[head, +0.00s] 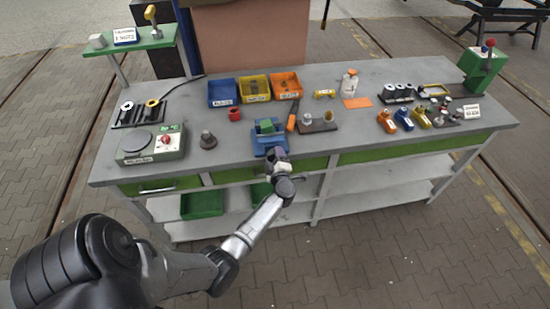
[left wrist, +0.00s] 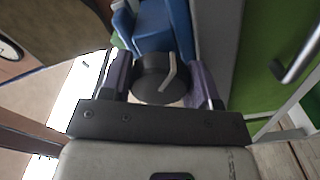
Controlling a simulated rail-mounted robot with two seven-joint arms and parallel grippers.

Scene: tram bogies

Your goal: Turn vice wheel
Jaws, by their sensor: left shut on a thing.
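The blue vice (head: 268,133) stands at the front edge of the workbench, with a green piece (head: 266,126) at its jaws. It also shows in the left wrist view (left wrist: 155,25). The vice wheel (left wrist: 152,84) is a dark round disc with a pale bent handle, at the front of the vice. My left gripper (head: 277,155) reaches the front of the vice and hides the wheel in the head view. In the left wrist view, its two purple fingers (left wrist: 160,82) stand on either side of the wheel, shut on it. My right gripper is not in view.
Blue, yellow and orange bins (head: 254,88) stand behind the vice. An orange-handled tool (head: 292,116) and a dark plate with metal parts (head: 318,122) lie right of it. A dark knob-topped part (head: 208,140) stands left.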

